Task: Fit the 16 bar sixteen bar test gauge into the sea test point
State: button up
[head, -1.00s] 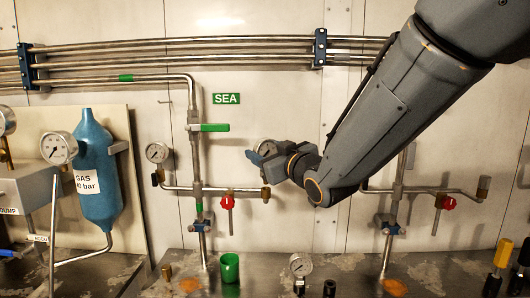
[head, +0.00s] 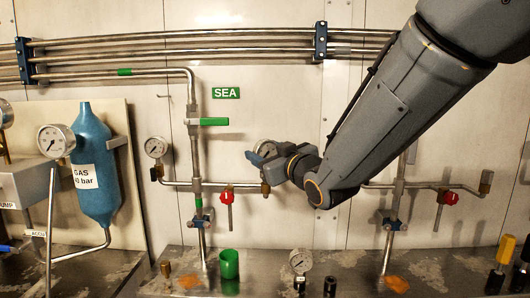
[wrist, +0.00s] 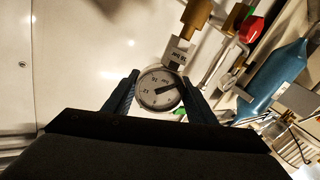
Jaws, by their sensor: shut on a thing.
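My gripper (head: 262,156) is shut on a round white-faced gauge (head: 267,147), which also shows between the blue fingers (wrist: 160,90) in the wrist view. The sea test point, a brass fitting (head: 265,188) at the right end of the pipe under the green SEA sign (head: 226,93), is just below the gauge. The brass fitting (wrist: 197,15) lies beyond the tag in the wrist view. I cannot tell whether stem and fitting touch.
A fixed gauge (head: 156,147) stands left of the sea pipe. A red-handled valve (head: 227,196) hangs beside the test point. On the bench are a green cup (head: 229,264), another gauge (head: 301,261) and small dark fittings (head: 329,287). A blue gas bottle (head: 94,165) is at left.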

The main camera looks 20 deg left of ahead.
jog(key=shift+f+b, duration=0.65)
jog(key=shift+f, duration=0.25)
jog(key=o, duration=1.3)
jog(key=shift+b+v, duration=0.7)
jog(key=shift+v, duration=3.25)
